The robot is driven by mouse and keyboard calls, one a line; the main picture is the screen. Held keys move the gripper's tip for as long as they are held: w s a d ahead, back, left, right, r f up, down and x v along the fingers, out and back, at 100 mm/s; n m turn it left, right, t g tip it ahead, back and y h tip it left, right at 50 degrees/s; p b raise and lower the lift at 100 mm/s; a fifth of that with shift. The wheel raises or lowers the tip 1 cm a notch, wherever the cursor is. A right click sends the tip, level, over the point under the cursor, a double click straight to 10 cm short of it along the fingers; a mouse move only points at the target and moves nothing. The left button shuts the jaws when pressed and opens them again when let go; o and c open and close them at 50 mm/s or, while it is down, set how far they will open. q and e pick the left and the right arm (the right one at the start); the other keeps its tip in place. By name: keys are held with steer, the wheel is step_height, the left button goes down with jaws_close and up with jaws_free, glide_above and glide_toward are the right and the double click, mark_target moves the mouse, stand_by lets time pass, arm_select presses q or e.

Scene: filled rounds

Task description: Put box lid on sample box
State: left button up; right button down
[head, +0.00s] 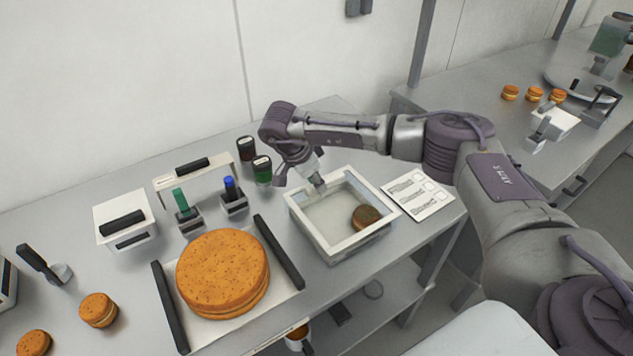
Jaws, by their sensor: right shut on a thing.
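The sample box (350,250) is a pale, square-rimmed box near the table's right end. One dark brown round (366,217) shows inside it, looking duller than the rounds elsewhere. What seems to be the box lid (374,193), a white frame with a see-through greyish pane, lies at the box's top. I cannot tell whether it is fully seated. My right gripper (302,182) reaches down at the box's back left corner and is shut at that edge, seemingly on the lid. Its grip is partly hidden. My left gripper is not in view.
A large orange round (222,270) lies on a tray with dark handles (279,252), left of the box. Dark jars (262,170), stamps (233,195) and a white box (124,222) stand behind. A checklist card (418,194) lies close on the right.

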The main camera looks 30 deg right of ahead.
steer(key=shift+f, duration=0.25)
steer(key=c, duration=0.5)
jaws_free()
steer(key=shift+r, duration=0.15)
steer(key=shift+r+p, duration=1.85)
steer(key=shift+r, duration=1.55)
